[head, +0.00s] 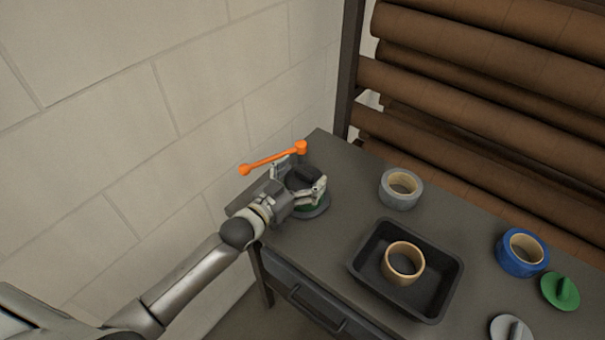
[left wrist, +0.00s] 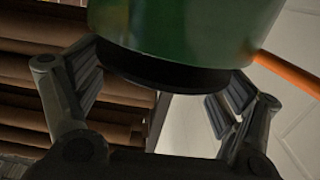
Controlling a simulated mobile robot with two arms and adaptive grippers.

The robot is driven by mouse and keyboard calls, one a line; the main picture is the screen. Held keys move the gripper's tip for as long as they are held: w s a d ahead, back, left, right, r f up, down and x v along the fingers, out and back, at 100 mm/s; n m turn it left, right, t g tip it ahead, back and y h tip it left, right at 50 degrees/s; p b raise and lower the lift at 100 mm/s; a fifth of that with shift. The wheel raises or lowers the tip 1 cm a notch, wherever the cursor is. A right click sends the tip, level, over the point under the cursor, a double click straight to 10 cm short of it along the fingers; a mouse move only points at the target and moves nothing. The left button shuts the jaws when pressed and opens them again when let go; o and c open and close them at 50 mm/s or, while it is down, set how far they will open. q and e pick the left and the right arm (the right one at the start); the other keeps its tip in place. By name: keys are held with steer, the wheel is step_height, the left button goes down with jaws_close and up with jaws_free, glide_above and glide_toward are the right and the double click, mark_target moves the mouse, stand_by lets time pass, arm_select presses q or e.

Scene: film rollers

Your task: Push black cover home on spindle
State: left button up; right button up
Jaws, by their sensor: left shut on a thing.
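My left gripper (head: 301,179) is at the far left end of the table, its fingers on either side of the black cover (head: 305,175) and shut on it. In the left wrist view the black cover (left wrist: 165,75) lies between the fingers, against the end of a green roll (left wrist: 180,30). In the head view only a little green shows below the gripper, above a grey round base (head: 316,211). The spindle is hidden, so I cannot tell how far the cover sits on it. My right gripper is out of view.
An orange lever (head: 272,159) stands close beside my gripper. A black tray (head: 447,292) holds a tan ring (head: 403,263). A grey roll (head: 401,189), a blue roll (head: 521,253), a green cover (head: 560,291) and a grey cover (head: 511,329) lie rightward. A wall (head: 110,120) is close on the left.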

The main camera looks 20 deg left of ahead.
arm_select(q)
steer(key=shift+f, duration=0.35)
stand_by(0.6)
steer(key=shift+r, duration=0.1)
steer(key=o, duration=0.8)
steer(key=shift+c, duration=0.2)
steer(key=shift+r, duration=0.1)
steer(key=shift+r+p, duration=3.2)
steer(key=shift+r, duration=0.2)
